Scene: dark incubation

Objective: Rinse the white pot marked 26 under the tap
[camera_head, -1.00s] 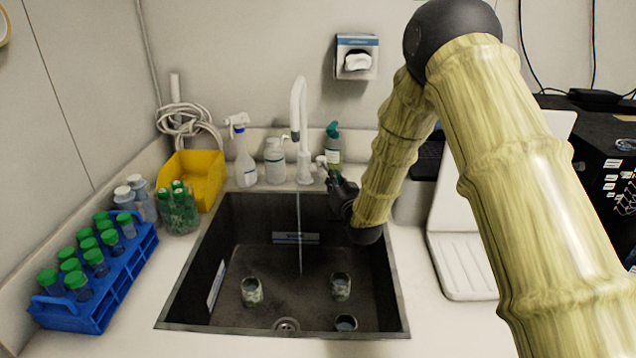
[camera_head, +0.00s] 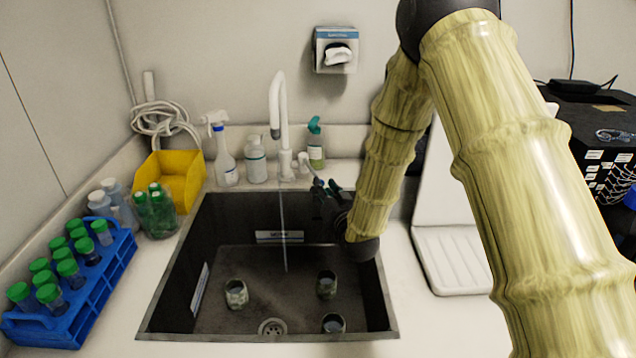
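Three small pots stand in the dark sink (camera_head: 165,290): a left one (camera_head: 236,293), a right one (camera_head: 327,284) and a front one (camera_head: 333,323). They look mottled grey-green, and no number 26 is readable on any of them. The white tap (camera_head: 279,105) stands behind the sink, and a thin stream of water (camera_head: 283,230) falls from it between the left and right pots. My gripper (camera_head: 325,186) is just right of the tap, close to its lever (camera_head: 306,163). Its fingertips look spread with nothing between them; contact with the lever is unclear.
A blue rack (camera_head: 100,290) of green-capped tubes, a beaker of green-capped tubes (camera_head: 156,212) and a yellow bin (camera_head: 177,175) stand left. A spray bottle (camera_head: 224,155) and other bottles stand by the tap. A white draining board (camera_head: 452,262) is right of the sink.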

